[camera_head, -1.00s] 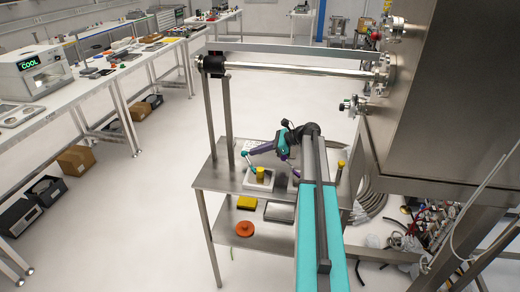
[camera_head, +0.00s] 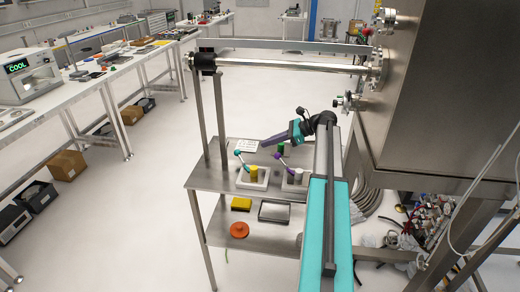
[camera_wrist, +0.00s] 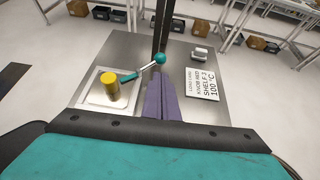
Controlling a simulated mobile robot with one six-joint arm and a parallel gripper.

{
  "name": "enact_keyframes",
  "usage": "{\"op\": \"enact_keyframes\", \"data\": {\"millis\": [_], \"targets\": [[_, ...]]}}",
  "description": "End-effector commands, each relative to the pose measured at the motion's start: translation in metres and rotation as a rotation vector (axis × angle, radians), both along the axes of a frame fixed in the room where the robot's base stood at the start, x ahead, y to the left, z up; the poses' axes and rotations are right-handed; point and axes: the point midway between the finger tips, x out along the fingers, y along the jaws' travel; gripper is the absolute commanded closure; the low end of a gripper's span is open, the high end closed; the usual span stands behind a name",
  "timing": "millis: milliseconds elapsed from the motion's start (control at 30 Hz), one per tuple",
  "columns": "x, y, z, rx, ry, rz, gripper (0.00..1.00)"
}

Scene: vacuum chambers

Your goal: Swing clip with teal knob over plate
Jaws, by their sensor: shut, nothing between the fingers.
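The clip's teal knob (camera_head: 237,152) sits at the end of a thin arm beyond the back-left corner of a pale plate (camera_head: 243,184). A gold cylinder (camera_head: 255,171) stands on that plate. In the wrist view, the teal knob (camera_wrist: 160,58) is just past my fingertips, and its arm slants down-left to the plate (camera_wrist: 88,103) beside the gold cylinder (camera_wrist: 111,85). The knob end lies outside the plate. My gripper (camera_head: 265,142) has purple fingers, shut and empty, right of the knob. They also show in the wrist view (camera_wrist: 157,82); any gap to the knob is unclear.
A load card (camera_wrist: 204,83) lies right of my fingers in the wrist view. A steel post (camera_head: 222,115) rises behind; the chamber (camera_head: 425,90) is at right.

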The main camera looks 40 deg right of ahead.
Motion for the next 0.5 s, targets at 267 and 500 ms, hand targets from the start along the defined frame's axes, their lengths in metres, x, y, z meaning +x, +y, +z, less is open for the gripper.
{"op": "enact_keyframes", "data": {"millis": [267, 500], "targets": [[-0.016, -0.018, 0.012, -0.001, -0.001, 0.000, 1.00], [-0.018, -0.019, 0.015, 0.000, 0.000, 0.001, 1.00]]}}
